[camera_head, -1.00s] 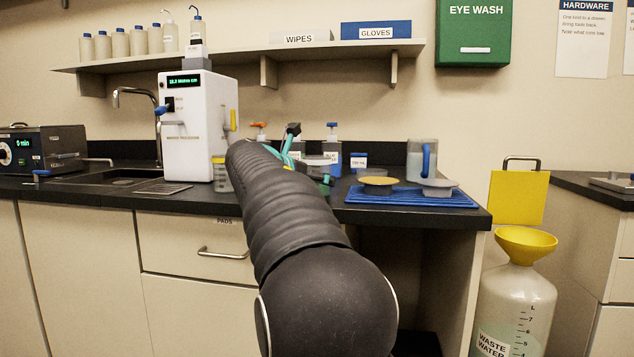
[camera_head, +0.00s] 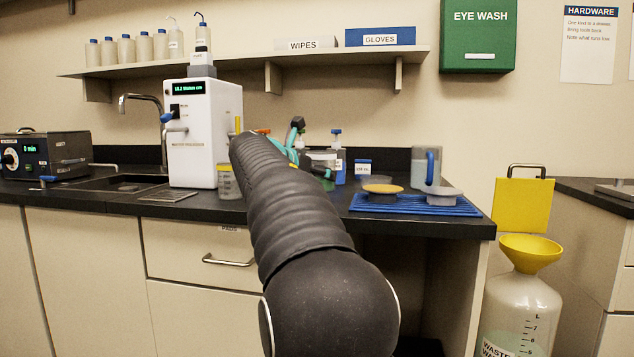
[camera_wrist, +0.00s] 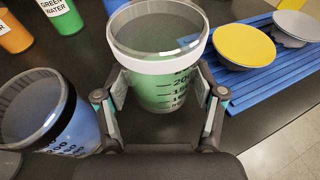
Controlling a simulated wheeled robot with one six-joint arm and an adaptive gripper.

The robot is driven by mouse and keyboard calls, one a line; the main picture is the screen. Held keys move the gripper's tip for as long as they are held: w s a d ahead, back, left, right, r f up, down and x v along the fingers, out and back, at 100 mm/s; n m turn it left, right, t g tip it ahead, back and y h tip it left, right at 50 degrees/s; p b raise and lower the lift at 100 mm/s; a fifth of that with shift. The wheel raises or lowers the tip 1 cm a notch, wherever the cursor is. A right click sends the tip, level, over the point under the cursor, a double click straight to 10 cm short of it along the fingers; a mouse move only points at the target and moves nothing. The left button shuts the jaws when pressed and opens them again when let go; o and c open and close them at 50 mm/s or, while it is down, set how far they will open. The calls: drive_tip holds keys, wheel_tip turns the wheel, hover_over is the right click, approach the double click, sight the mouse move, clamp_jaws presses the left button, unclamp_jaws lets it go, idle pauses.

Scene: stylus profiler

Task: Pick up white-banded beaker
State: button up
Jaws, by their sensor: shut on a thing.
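The white-banded beaker (camera_wrist: 160,66) is in the middle of the wrist view, upright, with a broad white band under its rim, dark marks on its side and green liquid. My gripper (camera_wrist: 163,84) is shut on it, one finger against each side below the band. In the head view my own arm hides most of the gripper and beaker; a bit of green (camera_head: 327,184) shows past the arm. Whether the beaker's base touches the counter is hidden.
A dark-rimmed beaker of blue liquid (camera_wrist: 68,128) stands close at left in the wrist view. Orange (camera_wrist: 12,36) and green (camera_wrist: 62,14) bottles stand behind it. At right, a blue ribbed mat (camera_wrist: 234,96) holds yellow (camera_wrist: 243,45) and grey (camera_wrist: 296,24) dishes.

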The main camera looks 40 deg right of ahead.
drive_tip(key=s+d+r+p, duration=0.2)
drive_tip(key=s+d+r, duration=0.4)
drive_tip(key=s, duration=0.4)
drive_tip(key=shift+r, duration=0.9)
drive_tip(key=shift+w+d, duration=0.1)
